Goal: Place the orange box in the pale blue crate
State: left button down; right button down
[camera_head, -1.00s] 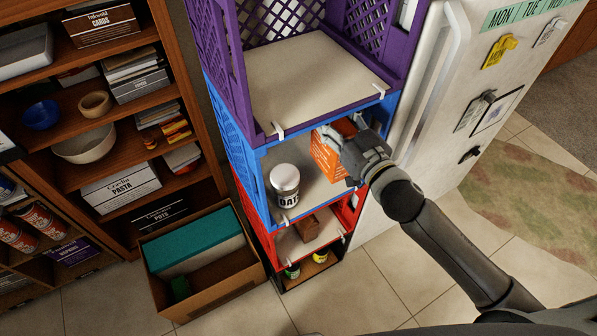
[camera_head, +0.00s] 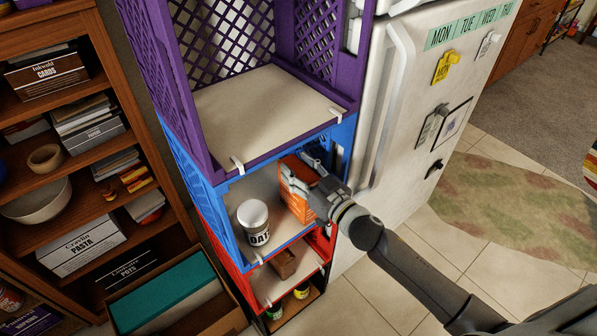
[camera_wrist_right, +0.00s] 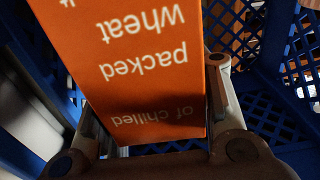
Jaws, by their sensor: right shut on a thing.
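The orange box (camera_head: 297,190) with white print is inside the blue crate (camera_head: 226,222), at the right of its shelf. My right gripper (camera_head: 316,176) is shut on the box, reaching in through the crate's open front. In the right wrist view the orange box (camera_wrist_right: 130,75) fills the middle between the fingers of my right gripper (camera_wrist_right: 155,125), with blue lattice walls around it. Whether the box touches the shelf I cannot tell. The crate around the box looks strong blue; I see no clearly pale blue crate. My left gripper is not in view.
A white OATS jar (camera_head: 255,224) stands left of the box. A purple crate (camera_head: 186,130) is stacked above, a red crate (camera_head: 229,262) below. A white fridge (camera_head: 425,130) stands close on the right, a wooden shelf (camera_head: 165,165) on the left.

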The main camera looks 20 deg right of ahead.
jog(key=shift+r, duration=0.1)
jog(key=c, duration=0.8)
grip_release()
jog(key=shift+s, duration=0.25)
jog(key=p+v, duration=0.1)
jog(key=v, duration=1)
jog(key=shift+s+d+p, duration=0.15)
jog(key=shift+s+p, duration=0.15)
